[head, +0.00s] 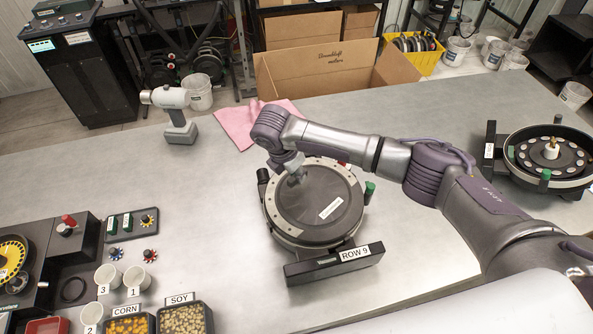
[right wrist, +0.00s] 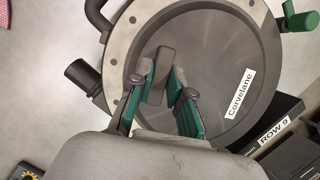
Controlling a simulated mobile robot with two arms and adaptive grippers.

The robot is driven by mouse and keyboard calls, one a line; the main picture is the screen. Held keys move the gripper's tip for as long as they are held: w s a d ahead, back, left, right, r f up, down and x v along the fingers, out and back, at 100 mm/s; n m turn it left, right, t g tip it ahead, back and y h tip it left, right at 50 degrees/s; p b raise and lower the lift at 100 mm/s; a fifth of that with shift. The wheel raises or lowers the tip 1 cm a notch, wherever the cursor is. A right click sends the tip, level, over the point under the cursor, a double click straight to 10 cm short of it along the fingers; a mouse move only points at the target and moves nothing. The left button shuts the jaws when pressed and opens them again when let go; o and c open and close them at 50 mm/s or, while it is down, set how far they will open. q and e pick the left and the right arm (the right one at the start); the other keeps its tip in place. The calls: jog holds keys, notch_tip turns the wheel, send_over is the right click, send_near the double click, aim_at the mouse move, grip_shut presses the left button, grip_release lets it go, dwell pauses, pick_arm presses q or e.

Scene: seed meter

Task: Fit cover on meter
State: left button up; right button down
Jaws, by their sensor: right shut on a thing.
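The dark round cover (head: 322,208) with a white Corvelane label lies over the ROW 9 meter (head: 281,227), inside its light grey ring with holes. The cover also shows in the right wrist view (right wrist: 205,45), as does the meter's ring (right wrist: 117,45). My right gripper (head: 296,178) is over the cover's upper left part in the head view. In the right wrist view its green-padded fingers (right wrist: 165,85) are shut on the cover's grey grip bar (right wrist: 160,72). I cannot tell whether the cover is fully seated. My left gripper is out of view.
A second, uncovered meter (head: 548,152) stands at the right. A grey drill-like tool (head: 177,115) and a pink cloth (head: 250,122) lie behind. Seed bins (head: 184,319), cups (head: 107,275) and a black fixture (head: 70,240) fill the front left. The table between is clear.

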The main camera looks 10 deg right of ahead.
jog(key=shift+p, duration=0.35)
dwell(0.6)
jog(key=c, duration=1)
grip_release()
jog(key=shift+f, duration=0.1)
jog(key=shift+c, duration=0.4)
